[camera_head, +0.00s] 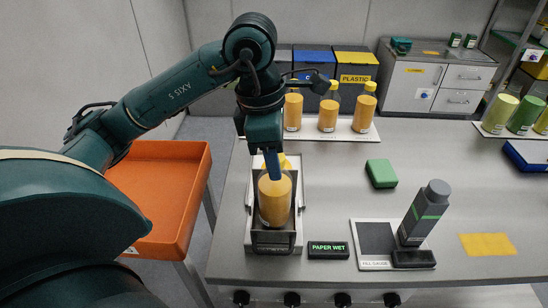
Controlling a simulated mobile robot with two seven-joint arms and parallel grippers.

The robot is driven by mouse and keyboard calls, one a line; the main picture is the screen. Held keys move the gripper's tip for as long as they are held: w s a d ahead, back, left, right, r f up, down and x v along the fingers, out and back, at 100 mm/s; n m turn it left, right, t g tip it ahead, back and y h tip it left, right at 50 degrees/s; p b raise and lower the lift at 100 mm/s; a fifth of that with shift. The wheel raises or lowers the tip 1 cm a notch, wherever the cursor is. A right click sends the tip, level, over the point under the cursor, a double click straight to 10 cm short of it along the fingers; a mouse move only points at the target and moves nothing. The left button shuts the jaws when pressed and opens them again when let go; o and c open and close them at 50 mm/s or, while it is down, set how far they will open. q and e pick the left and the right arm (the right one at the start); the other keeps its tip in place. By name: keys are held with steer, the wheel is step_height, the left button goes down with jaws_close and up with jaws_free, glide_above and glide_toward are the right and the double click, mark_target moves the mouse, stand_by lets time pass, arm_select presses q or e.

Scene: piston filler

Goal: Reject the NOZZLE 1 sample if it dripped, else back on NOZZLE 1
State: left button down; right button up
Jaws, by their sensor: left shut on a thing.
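My left gripper (273,172) comes down from above and is shut on the top of an orange-filled bottle (274,203) with a yellow cap. The bottle is upright within a metal holder (272,241) near the table's front edge; I cannot tell whether its base touches the holder. A small black display (328,250) to the right of the holder reads "PAPER WET" in green. The paper itself is hidden. No NOZZLE 1 label is readable. My right gripper is not in view.
An orange tray (193,160) stands left of the table. Several similar orange bottles (328,112) stand at the back. A grey device (424,215) stands on the fill gauge mat (370,229) at right. A green block (381,173) and yellow cloth (487,244) lie on the table.

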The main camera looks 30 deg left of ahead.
arm_select(q)
steer(key=shift+r+p, duration=1.2)
steer(key=shift+r, duration=0.85)
